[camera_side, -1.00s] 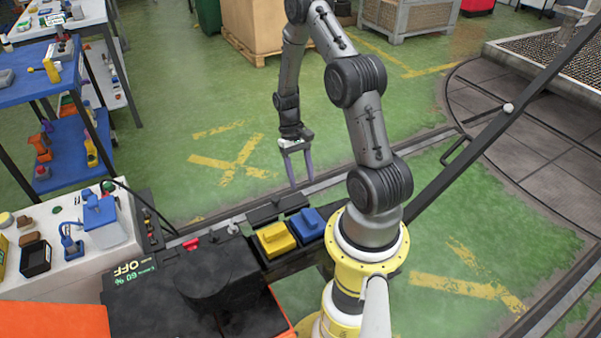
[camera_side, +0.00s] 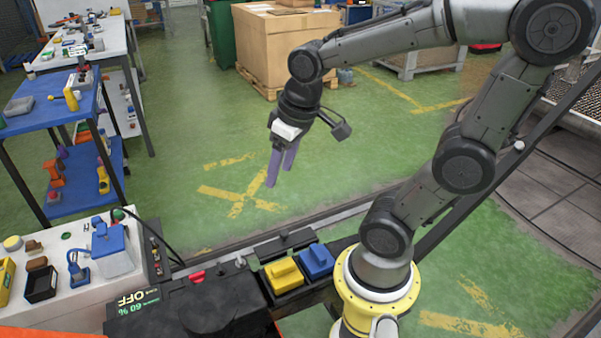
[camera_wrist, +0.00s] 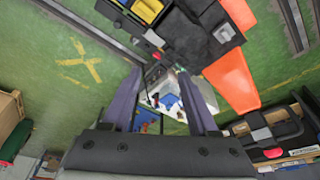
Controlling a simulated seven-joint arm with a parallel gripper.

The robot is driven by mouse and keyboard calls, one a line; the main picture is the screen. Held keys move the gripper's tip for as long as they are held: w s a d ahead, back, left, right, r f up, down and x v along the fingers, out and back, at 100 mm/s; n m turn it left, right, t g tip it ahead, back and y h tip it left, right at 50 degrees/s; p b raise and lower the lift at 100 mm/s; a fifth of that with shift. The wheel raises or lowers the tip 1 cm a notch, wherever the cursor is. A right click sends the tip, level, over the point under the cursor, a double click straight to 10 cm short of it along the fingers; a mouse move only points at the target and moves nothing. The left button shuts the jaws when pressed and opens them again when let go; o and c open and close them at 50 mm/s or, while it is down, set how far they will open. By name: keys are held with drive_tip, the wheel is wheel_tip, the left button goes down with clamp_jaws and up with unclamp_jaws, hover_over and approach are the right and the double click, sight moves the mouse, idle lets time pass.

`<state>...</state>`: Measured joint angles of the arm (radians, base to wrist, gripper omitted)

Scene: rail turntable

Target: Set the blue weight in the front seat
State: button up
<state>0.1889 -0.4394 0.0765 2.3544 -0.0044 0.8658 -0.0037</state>
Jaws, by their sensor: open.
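The blue weight (camera_side: 316,261) sits in a black tray beside the yellow weight (camera_side: 284,275), to its right in the side view. A flat dark piece (camera_side: 284,242) lies just behind them; I cannot tell which part is the front seat. My gripper (camera_side: 279,176) is open and empty, high above the floor and well apart from both weights, fingers pointing down. In the wrist view, my two purple fingers (camera_wrist: 158,74) are spread with nothing between them. The yellow weight (camera_wrist: 149,9) shows at that view's top edge.
A black console (camera_side: 195,310) with a lit display stands left of the weights. A white bench (camera_side: 50,215) with tools and a blue shelf (camera_side: 50,112) stand at the left. A dark slanted bar (camera_side: 480,175) runs along the right.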

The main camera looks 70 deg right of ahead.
drive_tip(key=s+a+r+n+t, duration=0.2)
drive_tip(key=s+a, duration=0.2)
drive_tip(key=s, duration=0.1)
drive_tip(key=shift+s+r+y, duration=0.15)
drive_tip(key=shift+r+y, duration=0.1)
drive_tip(key=shift+y, duration=0.05)
drive_tip(key=shift+a, duration=0.1)
idle(0.8)
